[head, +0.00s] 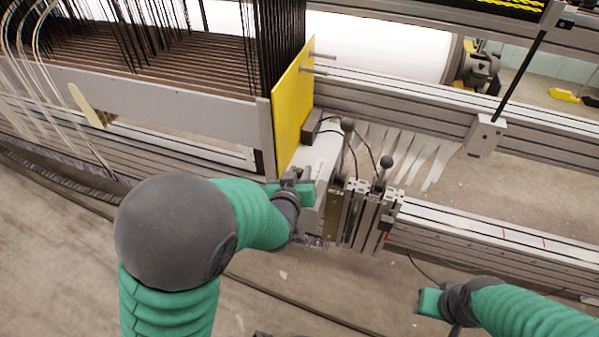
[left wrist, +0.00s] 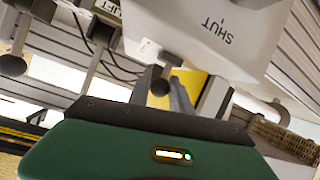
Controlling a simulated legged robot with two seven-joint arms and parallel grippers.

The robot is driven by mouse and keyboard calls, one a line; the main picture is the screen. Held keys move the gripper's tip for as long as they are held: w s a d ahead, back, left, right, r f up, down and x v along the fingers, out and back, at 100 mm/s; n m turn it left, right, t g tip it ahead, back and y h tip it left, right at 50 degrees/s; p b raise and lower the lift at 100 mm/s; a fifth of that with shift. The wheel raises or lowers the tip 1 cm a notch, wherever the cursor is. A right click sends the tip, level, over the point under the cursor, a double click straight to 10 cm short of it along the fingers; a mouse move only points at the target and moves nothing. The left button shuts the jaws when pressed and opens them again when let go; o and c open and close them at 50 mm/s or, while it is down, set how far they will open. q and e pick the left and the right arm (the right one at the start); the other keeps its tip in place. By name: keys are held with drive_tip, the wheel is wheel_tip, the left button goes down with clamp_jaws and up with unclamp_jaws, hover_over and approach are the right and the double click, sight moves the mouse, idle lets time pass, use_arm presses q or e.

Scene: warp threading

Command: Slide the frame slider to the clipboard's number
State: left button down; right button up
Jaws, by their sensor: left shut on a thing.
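My left gripper (head: 297,184) is at the light grey box (head: 322,172) beside the yellow panel, on the loom's front rail. In the left wrist view, its grey fingers (left wrist: 162,88) are close around a small dark round knob (left wrist: 160,87), just below the grey box marked SHUT (left wrist: 232,48). Which part the knob belongs to is unclear. A metal slider block (head: 365,212) with ball-topped levers sits on the rail right of the box. My right gripper (head: 430,303) is low at the right, away from the rail; its jaws are not clear. No clipboard is visible.
The yellow panel (head: 293,108) stands upright at the end of the grey thread frame (head: 170,106). The front rail (head: 490,232) runs clear to the right and carries a pale strip with red marks. Cables hang near the levers. A bracket with a black rod (head: 486,135) stands behind.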

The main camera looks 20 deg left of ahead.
sight(307, 158)
use_arm(q)
drive_tip(key=w+p, duration=0.1)
drive_tip(key=w, duration=0.4)
drive_tip(key=shift+w+d, duration=0.1)
drive_tip(key=shift+w, duration=0.3)
drive_tip(key=c, duration=1.2)
unclamp_jaws()
